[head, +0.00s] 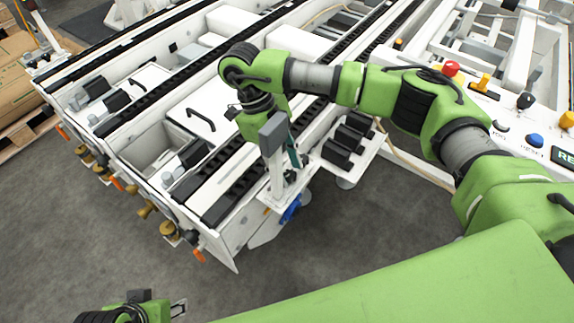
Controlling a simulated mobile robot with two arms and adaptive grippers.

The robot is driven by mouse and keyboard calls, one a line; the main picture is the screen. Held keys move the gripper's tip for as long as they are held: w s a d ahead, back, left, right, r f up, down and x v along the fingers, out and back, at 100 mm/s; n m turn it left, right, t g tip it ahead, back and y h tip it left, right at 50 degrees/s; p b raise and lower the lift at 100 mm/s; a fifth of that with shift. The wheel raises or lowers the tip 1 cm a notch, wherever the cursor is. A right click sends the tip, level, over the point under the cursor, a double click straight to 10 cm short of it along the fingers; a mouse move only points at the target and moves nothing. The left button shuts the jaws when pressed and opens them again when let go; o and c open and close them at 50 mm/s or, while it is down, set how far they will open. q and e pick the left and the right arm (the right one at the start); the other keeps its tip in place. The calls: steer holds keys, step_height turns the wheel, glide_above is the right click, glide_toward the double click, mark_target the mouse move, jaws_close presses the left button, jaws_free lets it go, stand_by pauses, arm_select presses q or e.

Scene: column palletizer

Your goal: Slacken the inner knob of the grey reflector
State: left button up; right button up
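A grey block (272,133), which looks like the grey reflector, stands at the top of an upright white bracket (276,178) at the near right corner of the white conveyor. A blue knob (291,209) sits low by this bracket. I cannot tell which knob is the inner one. My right gripper (292,157) points down at the bracket, just behind and right of the grey block. Its fingers are mostly hidden, so contact and opening cannot be told. My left gripper (179,308) is at the bottom left edge, far from the bracket, and only partly in view.
The white conveyor frame (222,248) has several brass and orange knobs (169,230) along its near end. A control panel (535,125) with coloured buttons is at the right. A small shelf with black rollers (342,148) is beside the bracket. Grey floor (80,210) is clear in front.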

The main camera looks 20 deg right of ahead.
steer(key=v, duration=0.8)
stand_by(0.4)
